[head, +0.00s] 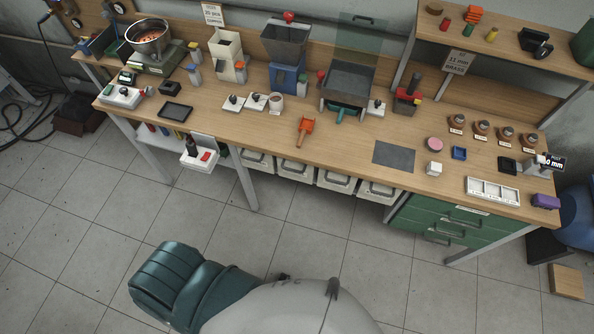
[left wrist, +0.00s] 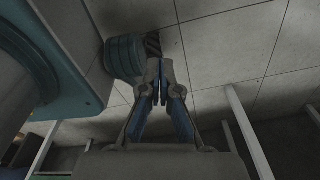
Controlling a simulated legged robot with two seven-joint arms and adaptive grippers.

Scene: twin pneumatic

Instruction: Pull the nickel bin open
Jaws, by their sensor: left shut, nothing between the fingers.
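Several pale pull-out bins hang in a row under the workbench in the head view: a leftmost bin (head: 257,161), a second bin (head: 294,167), a third bin (head: 336,181) and a rightmost bin (head: 378,191). Their fronts look closed, under the bench's front edge. I cannot read their labels, so I cannot tell which is the nickel bin. My left gripper (left wrist: 165,82) is shut and empty in the left wrist view, above the tiled floor and apart from any bin. Neither gripper shows in the head view.
A green drawer cabinet (head: 455,222) stands right of the bins. Bench legs (head: 240,175) flank them. The tiled floor (head: 330,240) before the bins is clear.

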